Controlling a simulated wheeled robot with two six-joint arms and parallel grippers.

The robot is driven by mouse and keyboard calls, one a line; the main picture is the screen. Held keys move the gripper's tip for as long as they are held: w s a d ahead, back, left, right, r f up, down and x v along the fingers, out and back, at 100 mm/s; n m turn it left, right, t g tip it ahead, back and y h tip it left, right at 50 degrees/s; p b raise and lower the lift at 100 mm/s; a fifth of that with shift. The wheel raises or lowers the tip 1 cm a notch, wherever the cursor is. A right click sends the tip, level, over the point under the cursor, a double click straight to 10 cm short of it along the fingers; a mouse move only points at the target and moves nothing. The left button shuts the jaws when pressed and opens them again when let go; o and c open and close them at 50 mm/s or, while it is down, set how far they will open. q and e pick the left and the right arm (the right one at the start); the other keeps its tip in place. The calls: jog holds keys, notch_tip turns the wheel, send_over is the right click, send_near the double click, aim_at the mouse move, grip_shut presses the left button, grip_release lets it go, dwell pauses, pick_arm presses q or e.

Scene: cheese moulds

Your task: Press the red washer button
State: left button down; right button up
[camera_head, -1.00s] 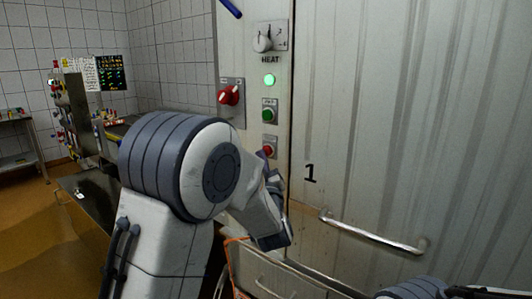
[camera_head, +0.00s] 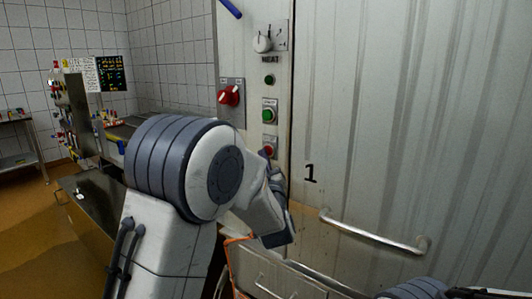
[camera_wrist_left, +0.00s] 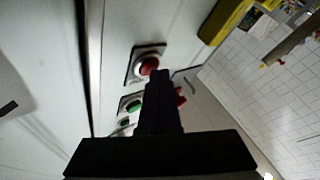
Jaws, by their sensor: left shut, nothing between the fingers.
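The red washer button (camera_head: 268,151) is the lowest control on the narrow panel left of the big metal door. It also shows in the left wrist view (camera_wrist_left: 149,66), on a square plate. My left gripper (camera_wrist_left: 160,76) is shut and empty, its dark tips at the lower edge of the red button in that view. In the head view the left gripper (camera_head: 264,157) is mostly hidden behind my wrist, its tip just under the button. I cannot tell for sure whether it touches. My right gripper is not in view.
Above the red button are a green button (camera_head: 269,113), a dark indicator lamp (camera_head: 269,79) and a heat knob (camera_head: 263,43). A red rotary switch (camera_head: 229,96) is to the left. The door marked 1 has a metal handle (camera_head: 374,235). A steel table (camera_head: 88,205) stands at left.

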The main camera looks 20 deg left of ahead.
pick_arm(q)
jog(key=shift+s+a+b, duration=0.3)
jog(key=shift+s+b, duration=0.15)
jog(key=shift+s, duration=0.4)
jog(key=s, duration=0.1)
jog(key=s+a+b, duration=0.1)
jog(key=s, duration=0.2)
jog(key=shift+s+a+b, duration=0.35)
jog(key=shift+s+b, duration=0.05)
dwell(0.5)
